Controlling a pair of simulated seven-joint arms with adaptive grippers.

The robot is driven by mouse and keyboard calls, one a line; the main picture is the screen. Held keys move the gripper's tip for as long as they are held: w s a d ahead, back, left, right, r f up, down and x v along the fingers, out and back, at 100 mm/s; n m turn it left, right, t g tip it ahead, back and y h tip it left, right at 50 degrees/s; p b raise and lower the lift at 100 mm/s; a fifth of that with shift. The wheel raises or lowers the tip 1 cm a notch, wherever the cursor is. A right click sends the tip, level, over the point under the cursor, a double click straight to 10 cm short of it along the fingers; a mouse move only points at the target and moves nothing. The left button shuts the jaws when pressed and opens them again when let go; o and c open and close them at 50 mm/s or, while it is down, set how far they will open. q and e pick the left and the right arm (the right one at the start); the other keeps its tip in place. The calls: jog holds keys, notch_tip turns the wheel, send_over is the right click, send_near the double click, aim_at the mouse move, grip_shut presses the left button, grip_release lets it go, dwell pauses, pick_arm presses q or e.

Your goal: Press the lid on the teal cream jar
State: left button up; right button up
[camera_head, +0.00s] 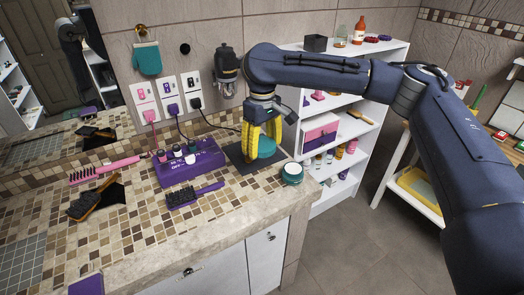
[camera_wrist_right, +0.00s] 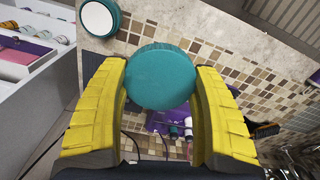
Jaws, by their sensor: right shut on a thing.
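The teal lid (camera_head: 267,147) is a round disc between the yellow fingers of my right gripper (camera_head: 261,150). In the right wrist view the lid (camera_wrist_right: 160,77) sits between both fingertips (camera_wrist_right: 160,85), and the gripper is shut on it. In the head view it is over a dark mat; whether it touches the mat I cannot tell. The teal cream jar (camera_head: 292,175) stands upright near the counter's right corner, with a white top face. It is apart from the gripper, also at the top left of the right wrist view (camera_wrist_right: 98,18). My left gripper is not in view.
A purple organizer (camera_head: 190,163) with small bottles stands left of the mat (camera_head: 236,158). A purple brush (camera_head: 194,194), a pink comb (camera_head: 103,170) and a dark brush (camera_head: 88,204) lie on the tiled counter. A white shelf (camera_head: 350,165) stands behind. The front counter is mostly clear.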

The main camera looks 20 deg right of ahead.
aim_at(293, 168)
jog(key=shift+m, duration=0.5)
jog(key=d+f, duration=0.2)
jog(key=d, duration=0.1)
jog(key=w+d+f, duration=0.1)
jog(key=d+f, duration=0.4)
jog(key=d, duration=0.1)
jog(key=shift+w+d+f, duration=0.3)
jog(key=shift+w+d, duration=0.05)
jog(key=shift+d, duration=0.05)
jog(key=shift+w+d+r, duration=0.15)
jog(key=shift+w+d, duration=0.2)
jog(key=shift+d, duration=0.25)
jog(key=shift+w+d+r, duration=0.1)
jog(key=shift+w+d, duration=0.25)
jog(key=shift+d, duration=0.25)
jog(key=shift+w+d+n, duration=0.15)
jog(key=shift+n, duration=0.25)
jog(key=shift+f, duration=3.15)
jog(key=shift+f, duration=0.2)
jog(key=o, duration=1.1)
jog(key=shift+o, duration=0.2)
